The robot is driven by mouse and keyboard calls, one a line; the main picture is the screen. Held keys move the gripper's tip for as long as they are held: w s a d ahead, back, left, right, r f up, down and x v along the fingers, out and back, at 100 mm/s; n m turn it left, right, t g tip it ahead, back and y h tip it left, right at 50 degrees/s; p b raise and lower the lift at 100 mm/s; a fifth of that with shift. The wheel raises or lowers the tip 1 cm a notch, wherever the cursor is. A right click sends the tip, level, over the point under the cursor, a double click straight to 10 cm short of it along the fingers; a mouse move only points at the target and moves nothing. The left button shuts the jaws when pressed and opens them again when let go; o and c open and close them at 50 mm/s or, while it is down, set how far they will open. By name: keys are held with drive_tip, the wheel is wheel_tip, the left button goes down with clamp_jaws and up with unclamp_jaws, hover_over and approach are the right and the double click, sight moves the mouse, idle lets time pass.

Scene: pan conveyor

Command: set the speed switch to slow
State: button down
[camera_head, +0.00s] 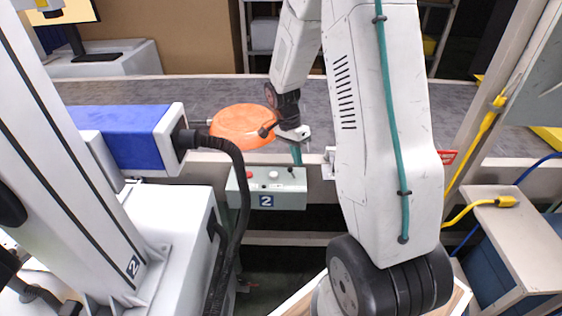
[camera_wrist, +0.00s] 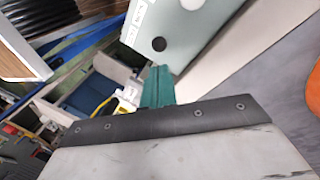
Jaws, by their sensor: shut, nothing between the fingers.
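The grey-green control box (camera_head: 267,200), marked 2, is on the front side of the conveyor in the head view. Its top carries a red button (camera_head: 249,175), a white button (camera_head: 273,175) and small dark controls. I cannot tell for sure which is the speed switch or how it is set. My gripper (camera_head: 297,158) is shut and empty, its teal fingers pointing down just above the right end of the box top. In the wrist view the teal fingers (camera_wrist: 157,86) are together beside the box panel (camera_wrist: 190,35), which shows a round black part (camera_wrist: 158,44) and a white label (camera_wrist: 138,20).
An orange pan (camera_head: 240,126) lies on the grey conveyor belt (camera_head: 400,105), just behind the box and close to my wrist. A blue and white machine (camera_head: 125,135) stands at left, with a thick black cable (camera_head: 240,190). A yellow plug (camera_head: 507,202) lies at right.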

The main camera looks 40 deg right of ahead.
drive_tip(key=shift+a+r, duration=0.15)
drive_tip(key=shift+r, duration=0.65)
drive_tip(key=shift+w+d+r, duration=0.1)
drive_tip(key=shift+d+r, duration=0.15)
drive_tip(key=shift+d, duration=0.25)
drive_tip(key=w+v, duration=0.1)
drive_tip(key=v, duration=1)
drive_tip(key=shift+w+d+f, duration=0.2)
drive_tip(key=shift+w+d, duration=0.1)
drive_tip(key=shift+d, duration=0.25)
